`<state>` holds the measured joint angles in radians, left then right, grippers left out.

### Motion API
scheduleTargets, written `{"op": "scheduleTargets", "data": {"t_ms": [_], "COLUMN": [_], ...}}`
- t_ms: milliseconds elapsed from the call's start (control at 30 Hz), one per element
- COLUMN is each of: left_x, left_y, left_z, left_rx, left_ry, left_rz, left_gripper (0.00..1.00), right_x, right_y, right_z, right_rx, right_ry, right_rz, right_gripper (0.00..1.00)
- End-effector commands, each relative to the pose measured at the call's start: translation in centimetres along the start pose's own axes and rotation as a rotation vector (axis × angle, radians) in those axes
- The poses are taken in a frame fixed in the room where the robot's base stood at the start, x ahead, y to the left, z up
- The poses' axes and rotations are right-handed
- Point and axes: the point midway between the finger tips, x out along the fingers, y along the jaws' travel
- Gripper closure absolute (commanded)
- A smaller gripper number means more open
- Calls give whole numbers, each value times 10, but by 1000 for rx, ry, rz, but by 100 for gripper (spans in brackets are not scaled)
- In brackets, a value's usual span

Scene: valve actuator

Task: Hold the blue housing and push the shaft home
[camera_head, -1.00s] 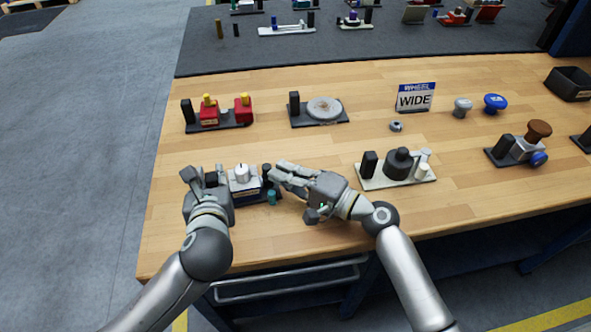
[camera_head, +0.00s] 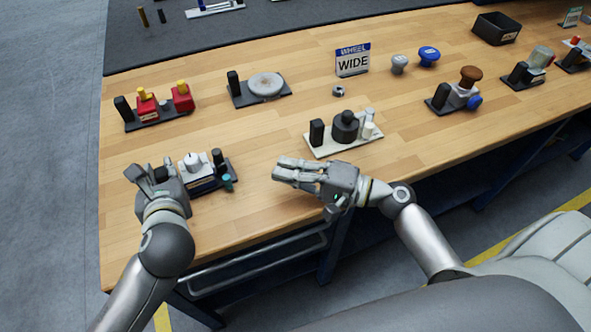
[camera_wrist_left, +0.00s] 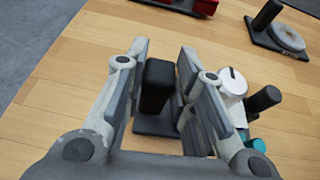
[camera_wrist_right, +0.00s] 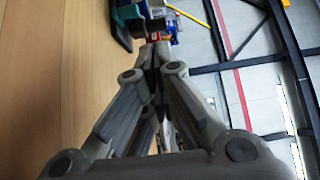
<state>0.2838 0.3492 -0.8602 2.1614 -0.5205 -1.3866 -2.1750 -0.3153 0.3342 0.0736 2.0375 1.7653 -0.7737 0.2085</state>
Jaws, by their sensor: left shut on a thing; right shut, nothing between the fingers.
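I cannot tell which part is the shaft. My left gripper (camera_head: 158,172) is at the unit's left end. In the left wrist view its fingers are shut on a black upright block (camera_wrist_left: 156,88), beside the white top (camera_wrist_left: 233,82). My right gripper (camera_head: 277,170) is shut and empty, apart from the unit, to its right. Its fingers point left towards the teal piece.
Behind stand a red two-block unit (camera_head: 160,106), a disc unit (camera_head: 262,88) and a WIDE sign (camera_head: 353,62). A pale base with a black round part (camera_head: 345,127) stands behind my right gripper. Bare wood lies between the unit and my right gripper.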

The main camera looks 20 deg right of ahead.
Motion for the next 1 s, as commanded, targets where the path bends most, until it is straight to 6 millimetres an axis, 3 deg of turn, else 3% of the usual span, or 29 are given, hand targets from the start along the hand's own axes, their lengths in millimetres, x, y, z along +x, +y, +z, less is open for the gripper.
{"op": "scheduleTargets", "data": {"t_ms": [200, 467, 500, 700, 1000], "left_x": [0, 0, 0, 0, -1], "left_y": [-2, -1, -1, -1, 0], "left_z": [-6, -6, -6, -4, -2], "left_rx": [0, 1, 1, 0, 0], "left_ry": [15, 15, 15, 10, 4], "left_rz": [-3, -3, -2, -2, -1], "left_gripper": [100, 100, 74, 50, 50], "right_x": [-18, -19, -19, -19, -19], "right_y": [1, 0, 0, 0, 0], "right_z": [0, 0, 0, 0, 0], "right_rx": [1, 0, 0, 0, 1], "right_ry": [0, 0, 0, 0, 0], "right_rz": [1, 0, 0, 0, 0], "right_gripper": [100, 100, 100, 100, 100]}}
